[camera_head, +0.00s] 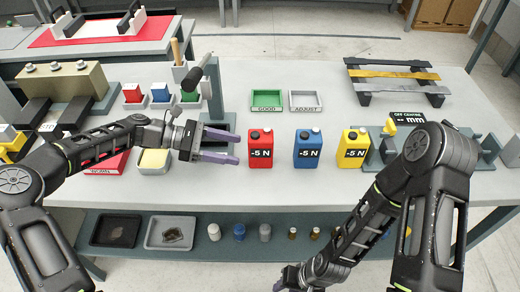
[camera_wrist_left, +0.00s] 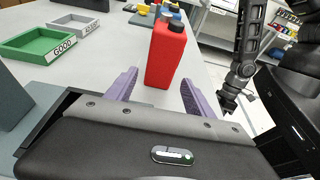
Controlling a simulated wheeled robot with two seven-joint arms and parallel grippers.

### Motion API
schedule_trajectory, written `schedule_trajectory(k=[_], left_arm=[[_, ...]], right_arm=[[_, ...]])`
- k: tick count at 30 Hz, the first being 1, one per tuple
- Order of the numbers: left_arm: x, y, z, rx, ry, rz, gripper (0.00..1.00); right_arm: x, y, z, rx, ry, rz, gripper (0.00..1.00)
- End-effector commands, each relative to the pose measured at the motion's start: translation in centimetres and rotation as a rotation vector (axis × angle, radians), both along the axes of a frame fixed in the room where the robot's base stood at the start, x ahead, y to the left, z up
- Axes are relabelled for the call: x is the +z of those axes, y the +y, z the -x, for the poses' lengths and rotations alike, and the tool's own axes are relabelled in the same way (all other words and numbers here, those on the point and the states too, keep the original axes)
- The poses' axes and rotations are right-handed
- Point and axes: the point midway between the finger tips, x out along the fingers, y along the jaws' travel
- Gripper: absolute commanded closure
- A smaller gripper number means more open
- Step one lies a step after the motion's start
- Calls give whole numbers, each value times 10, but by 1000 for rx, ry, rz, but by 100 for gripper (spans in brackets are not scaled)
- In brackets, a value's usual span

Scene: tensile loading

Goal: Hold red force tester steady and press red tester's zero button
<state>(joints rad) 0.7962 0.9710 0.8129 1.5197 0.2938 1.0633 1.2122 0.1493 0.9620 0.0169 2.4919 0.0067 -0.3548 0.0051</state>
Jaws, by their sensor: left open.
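The red force tester (camera_head: 261,158) stands upright on the bench and shows "-5 N" on its front. Its zero button is too small to make out. My left gripper (camera_head: 238,149) is open just left of the red tester, with its purple fingers pointing at it. In the left wrist view the red tester (camera_wrist_left: 167,58) stands ahead, between the lines of the two spread fingers (camera_wrist_left: 158,84); I see no grip on it. My right gripper (camera_head: 284,284) is low at the bottom edge, in front of the bench and away from the tester; its fingers are barely visible.
A blue tester (camera_head: 307,158) and a yellow tester (camera_head: 352,158) stand in a row to the right. Behind are a green GOOD tray (camera_head: 265,108) and a grey ADJUST tray (camera_head: 305,108). A lower shelf (camera_head: 290,220) holds small weights and trays.

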Motion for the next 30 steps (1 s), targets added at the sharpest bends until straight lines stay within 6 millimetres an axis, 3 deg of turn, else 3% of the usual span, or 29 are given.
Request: schedule_trajectory(k=[7,15,28,30], left_arm=[[-14,-36,1,-4,-1,2,38],[-20,-66,1,-3,0,1,38],[-23,-73,0,-1,0,1,38],[-23,-73,0,-1,0,0,42]], right_arm=[[-15,1,-2,1,-6,-4,64],[-15,1,-2,2,-6,-4,64],[-15,1,-2,2,-7,-5,64],[-15,1,-2,2,-7,-4,64]])
